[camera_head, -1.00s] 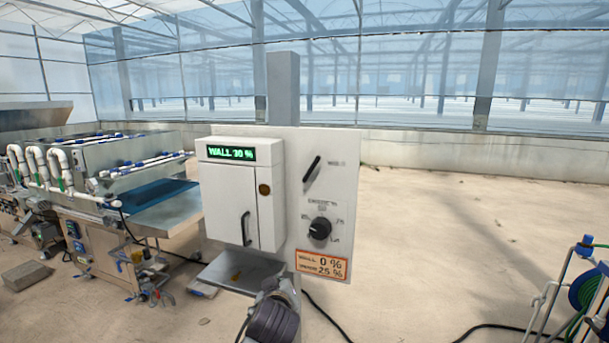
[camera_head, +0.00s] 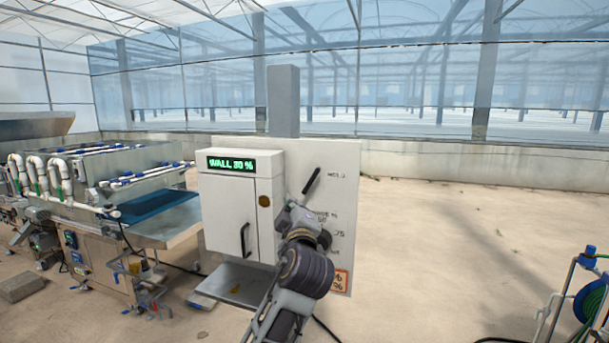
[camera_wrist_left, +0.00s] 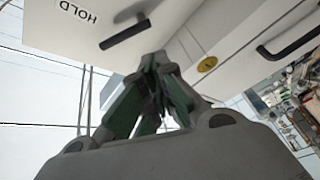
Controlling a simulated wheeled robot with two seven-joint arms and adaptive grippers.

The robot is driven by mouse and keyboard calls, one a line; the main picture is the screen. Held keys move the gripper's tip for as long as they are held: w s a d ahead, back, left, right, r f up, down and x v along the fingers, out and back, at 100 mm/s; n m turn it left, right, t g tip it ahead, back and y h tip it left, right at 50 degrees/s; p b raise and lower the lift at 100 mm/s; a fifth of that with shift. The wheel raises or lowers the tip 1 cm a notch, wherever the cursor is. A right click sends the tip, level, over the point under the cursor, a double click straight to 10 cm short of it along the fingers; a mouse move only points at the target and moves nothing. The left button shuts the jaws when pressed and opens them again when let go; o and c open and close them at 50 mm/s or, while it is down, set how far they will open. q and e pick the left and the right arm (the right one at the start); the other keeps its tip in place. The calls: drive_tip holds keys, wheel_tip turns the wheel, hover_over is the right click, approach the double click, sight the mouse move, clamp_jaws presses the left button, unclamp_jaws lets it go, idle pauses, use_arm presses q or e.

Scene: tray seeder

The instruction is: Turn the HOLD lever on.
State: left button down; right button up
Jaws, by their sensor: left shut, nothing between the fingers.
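The HOLD lever (camera_head: 311,181) is a black bar on the white panel (camera_head: 346,205), slanted with its upper end to the right. Its HOLD label is to its right. In the left wrist view the lever (camera_wrist_left: 125,32) lies just beyond my fingertips, with the label upside down at upper left. My left gripper (camera_head: 291,213) is in front of the panel, below and slightly left of the lever. In the left wrist view its fingers (camera_wrist_left: 160,65) are together and hold nothing. I see no clear contact with the lever. My right gripper is not in view.
A white cabinet (camera_head: 222,215) with a green display reading WALL 30 % and a black handle stands left of the lever. My left arm partly covers the dial (camera_head: 325,239) and orange label (camera_head: 341,281). A steel machine stands left; a hose reel (camera_head: 588,300) stands right.

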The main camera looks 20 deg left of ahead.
sight(312, 180)
use_arm(q)
drive_tip(key=shift+n+t+y, duration=0.4)
drive_tip(key=shift+n+t, duration=0.1)
drive_tip(key=shift+n, duration=0.4)
drive_tip(key=r, duration=0.5)
drive_tip(key=shift+s+d+r, duration=0.1)
drive_tip(key=shift+d+r, duration=0.15)
drive_tip(key=shift+d, duration=0.15)
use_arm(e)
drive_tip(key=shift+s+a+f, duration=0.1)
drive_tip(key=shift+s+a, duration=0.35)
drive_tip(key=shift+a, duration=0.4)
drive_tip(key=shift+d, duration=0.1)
use_arm(q)
drive_tip(key=shift+w+a+r+p, duration=0.2)
drive_tip(key=shift+w+p, duration=0.65)
drive_tip(key=shift+w, duration=1.5)
drive_tip(key=shift+w+a+r+p, duration=0.15)
drive_tip(key=shift+w+p, duration=0.7)
drive_tip(key=shift+w, duration=1.5)
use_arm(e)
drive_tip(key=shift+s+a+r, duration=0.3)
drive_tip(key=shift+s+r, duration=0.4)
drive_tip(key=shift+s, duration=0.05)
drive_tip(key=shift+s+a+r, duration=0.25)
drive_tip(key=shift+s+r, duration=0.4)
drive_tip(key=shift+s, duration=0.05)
